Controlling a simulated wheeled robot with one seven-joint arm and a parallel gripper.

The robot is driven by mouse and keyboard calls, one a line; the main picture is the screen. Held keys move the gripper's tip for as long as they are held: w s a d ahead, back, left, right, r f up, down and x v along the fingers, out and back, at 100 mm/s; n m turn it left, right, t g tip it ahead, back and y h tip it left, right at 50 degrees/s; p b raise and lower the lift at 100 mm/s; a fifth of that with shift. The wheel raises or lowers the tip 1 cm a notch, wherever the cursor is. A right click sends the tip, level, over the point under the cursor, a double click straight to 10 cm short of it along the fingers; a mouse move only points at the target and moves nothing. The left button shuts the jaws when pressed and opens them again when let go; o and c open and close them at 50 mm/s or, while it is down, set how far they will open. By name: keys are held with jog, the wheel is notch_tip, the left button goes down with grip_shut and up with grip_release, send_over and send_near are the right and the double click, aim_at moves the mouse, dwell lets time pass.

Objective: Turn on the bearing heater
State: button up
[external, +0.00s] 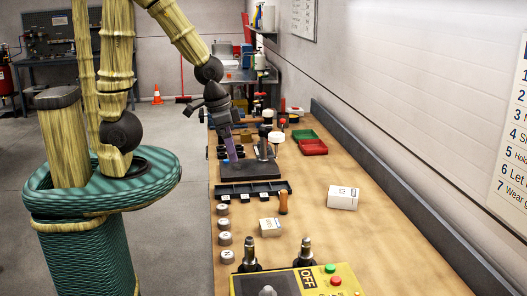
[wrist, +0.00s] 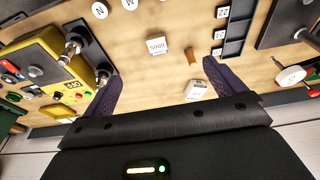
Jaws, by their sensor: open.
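The bearing heater (external: 350,277) is a yellow box at the bottom of the external view, on the near end of the bench. Its dark panel reads OFF, with a green button (external: 330,268) and a red button (external: 336,281) beside it. Two dark upright posts stand just behind it. The heater also shows at the left of the wrist view (wrist: 45,52), with its OFF label and buttons facing my side. My gripper (external: 232,158) hangs over the bench well beyond the heater. In the wrist view its purple fingers (wrist: 160,70) are spread, with nothing held between them.
Two white boxes (external: 269,227) (external: 343,197) and an orange handle (external: 283,203) lie between heater and gripper. Round labelled pieces (external: 225,239) line the left edge. A black compartment tray (external: 270,189) and dark base plate (external: 262,170) lie below the gripper. The bench's right side is largely clear.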

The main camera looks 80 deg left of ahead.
jog(key=shift+d, duration=0.1)
jog(key=c, duration=1.4)
jog(key=shift+d, duration=0.1)
jog(key=c, duration=0.4)
jog(key=shift+w+d, duration=0.25)
jog(key=shift+w, duration=0.05)
grip_shut()
jog(key=w+d+m+g, duration=0.1)
jog(key=w+d+m, duration=0.35)
jog(key=d, duration=0.65)
jog(key=w+d+m, duration=0.3)
jog(key=d+m, duration=0.2)
jog(key=d, duration=0.5)
jog(key=s+d+m, duration=0.4)
jog(key=d, duration=0.7)
jog(key=s+d+f+m+p, duration=0.1)
jog(key=s+d+m, duration=0.3)
jog(key=d, duration=0.7)
jog(key=shift+d, duration=0.4)
jog(key=shift+s+f+m, duration=0.1)
jog(key=shift+m, duration=0.15)
